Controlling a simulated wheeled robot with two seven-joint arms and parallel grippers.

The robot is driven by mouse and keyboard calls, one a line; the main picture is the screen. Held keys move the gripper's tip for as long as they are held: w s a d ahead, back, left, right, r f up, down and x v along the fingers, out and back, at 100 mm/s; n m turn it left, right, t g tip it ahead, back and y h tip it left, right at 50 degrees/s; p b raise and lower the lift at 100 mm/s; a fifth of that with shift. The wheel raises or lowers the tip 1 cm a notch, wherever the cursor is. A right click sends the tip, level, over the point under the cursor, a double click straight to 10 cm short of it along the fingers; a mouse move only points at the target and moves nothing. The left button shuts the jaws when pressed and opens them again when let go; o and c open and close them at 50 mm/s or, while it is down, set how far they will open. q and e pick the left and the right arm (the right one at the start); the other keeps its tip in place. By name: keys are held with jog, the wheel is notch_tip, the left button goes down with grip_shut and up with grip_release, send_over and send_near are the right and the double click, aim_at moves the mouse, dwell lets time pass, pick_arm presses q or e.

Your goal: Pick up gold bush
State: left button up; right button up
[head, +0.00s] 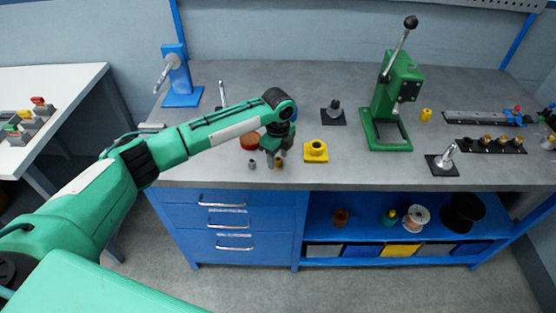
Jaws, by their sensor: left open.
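My left gripper (276,153) points down just above the front part of the grey bench top, left of the middle. It is open. A small gold bush (278,162) stands upright right at its fingertips, partly hidden by them. I cannot tell whether the fingers touch it. A small grey bush (252,164) stands just left of it. Several gold-topped pieces sit in a black rack (491,146) at the right of the bench. My right gripper is not in view.
A yellow block (315,151) stands close to the right of my left gripper, and a reddish-brown round dish (249,141) is just behind it. A green press (391,103) stands further right. A blue stand (180,80) is at the back left. Bench between yellow block and press is clear.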

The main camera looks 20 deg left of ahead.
aim_at(278, 159)
pick_arm(q)
jog(key=shift+c, duration=0.2)
grip_shut()
notch_tip(278, 159, up, 20)
jog(key=b, duration=0.3)
jog(key=shift+b, duration=0.4)
